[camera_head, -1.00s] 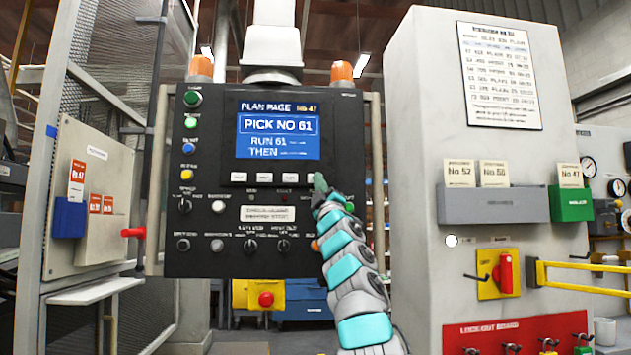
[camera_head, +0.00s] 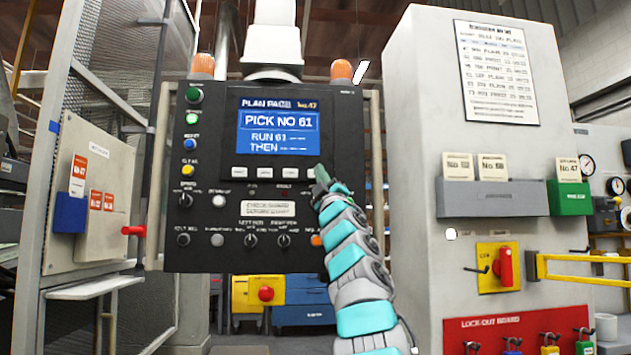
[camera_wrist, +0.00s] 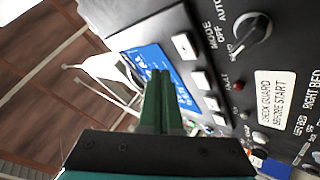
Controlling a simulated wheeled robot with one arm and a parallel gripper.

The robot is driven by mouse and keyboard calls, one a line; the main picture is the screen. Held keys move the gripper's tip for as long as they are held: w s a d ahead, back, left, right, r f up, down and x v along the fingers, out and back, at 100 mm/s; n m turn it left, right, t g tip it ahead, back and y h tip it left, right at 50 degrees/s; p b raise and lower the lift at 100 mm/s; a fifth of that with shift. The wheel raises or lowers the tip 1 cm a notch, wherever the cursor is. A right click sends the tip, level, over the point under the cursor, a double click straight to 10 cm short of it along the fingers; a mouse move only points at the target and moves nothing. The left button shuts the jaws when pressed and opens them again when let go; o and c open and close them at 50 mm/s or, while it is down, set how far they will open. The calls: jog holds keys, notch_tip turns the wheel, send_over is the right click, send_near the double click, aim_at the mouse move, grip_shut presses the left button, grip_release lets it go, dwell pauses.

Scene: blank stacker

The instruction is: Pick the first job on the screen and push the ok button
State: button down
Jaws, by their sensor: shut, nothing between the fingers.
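The black control panel (camera_head: 215,262) carries a blue screen (camera_head: 278,133) that reads PLAN PAGE, PICK NO 61, RUN 61 and THEN. A row of several white buttons (camera_head: 265,173) sits just below the screen; their labels are too small to read, so I cannot tell which is ok. My gripper (camera_head: 320,172) is shut and empty, with its green fingertips by the right end of this row, overlapping the rightmost button's edge in the picture. Contact is not clear. In the wrist view, the shut fingers (camera_wrist: 160,78) cover part of the tilted screen (camera_wrist: 148,60), beside the white buttons (camera_wrist: 200,80).
Knobs and coloured buttons line the panel's left side and bottom. A grey cabinet (camera_head: 418,130) with a printed list (camera_head: 497,72), card holders (camera_head: 490,197) and a red switch (camera_head: 504,266) stands to the right. A mesh guard (camera_head: 125,60) stands left.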

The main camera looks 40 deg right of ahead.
jog(key=shift+s+a+b, duration=0.25)
jog(key=shift+s+a, duration=0.05)
jog(key=shift+s, duration=0.2)
jog(key=shift+s+a+b, duration=0.2)
jog(key=shift+s+a, duration=0.05)
jog(key=shift+s, duration=0.2)
